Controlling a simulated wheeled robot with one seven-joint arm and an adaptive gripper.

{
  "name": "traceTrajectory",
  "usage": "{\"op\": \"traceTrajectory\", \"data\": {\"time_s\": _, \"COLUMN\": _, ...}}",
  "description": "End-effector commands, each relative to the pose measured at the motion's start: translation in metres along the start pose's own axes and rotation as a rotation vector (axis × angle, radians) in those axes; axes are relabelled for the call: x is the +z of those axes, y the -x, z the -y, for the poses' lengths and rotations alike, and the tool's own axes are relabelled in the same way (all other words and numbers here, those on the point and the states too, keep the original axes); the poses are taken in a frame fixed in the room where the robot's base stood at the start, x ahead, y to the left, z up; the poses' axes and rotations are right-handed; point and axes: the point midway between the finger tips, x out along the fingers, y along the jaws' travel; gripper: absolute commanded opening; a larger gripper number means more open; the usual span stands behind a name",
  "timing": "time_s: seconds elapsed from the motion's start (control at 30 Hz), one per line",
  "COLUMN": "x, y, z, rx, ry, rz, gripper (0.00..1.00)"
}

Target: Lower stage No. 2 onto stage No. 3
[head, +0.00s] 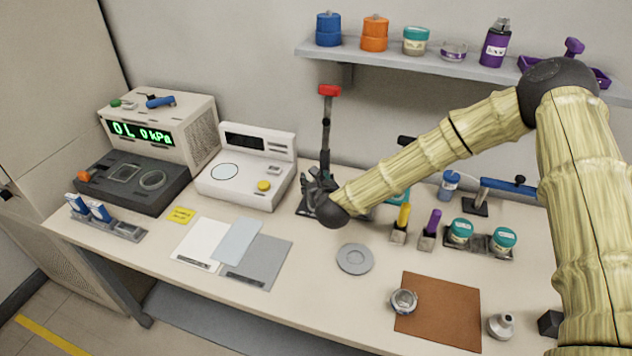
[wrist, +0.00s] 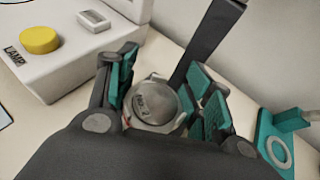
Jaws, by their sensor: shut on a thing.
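My gripper (head: 318,188) is at the foot of a dark upright post (head: 326,135) with a red top, at the back middle of the bench. In the wrist view, its teal-padded fingers (wrist: 165,95) are shut on a round grey metal piece (wrist: 153,101) with a small label that I cannot read clearly; it appears to be stage No. 2. The post (wrist: 208,42) rises just behind it. Stage No. 3 is not visible; whatever lies under the held piece is hidden by it and my gripper.
A white device with a yellow button (head: 264,186) stands close at left. A teal item (wrist: 287,125) is right of my gripper in the wrist view. A grey disc (head: 354,258) lies in front. A metal ring-like part (head: 403,301) sits on a brown mat (head: 445,315).

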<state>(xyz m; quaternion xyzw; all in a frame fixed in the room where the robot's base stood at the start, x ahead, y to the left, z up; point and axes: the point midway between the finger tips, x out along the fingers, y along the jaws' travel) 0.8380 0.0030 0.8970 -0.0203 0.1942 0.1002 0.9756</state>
Motion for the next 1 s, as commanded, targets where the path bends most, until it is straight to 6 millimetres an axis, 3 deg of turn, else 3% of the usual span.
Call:
{"op": "traceTrajectory", "data": {"time_s": 0.97, "x": -0.0083, "y": -0.0036, "z": 0.0002, "rx": 0.0, "ry": 0.0, "rz": 0.001, "gripper": 0.24}}
{"op": "traceTrajectory", "data": {"time_s": 1.0, "x": -0.0075, "y": -0.0033, "z": 0.0001, "rx": 0.0, "ry": 0.0, "rz": 0.001, "gripper": 0.59}}
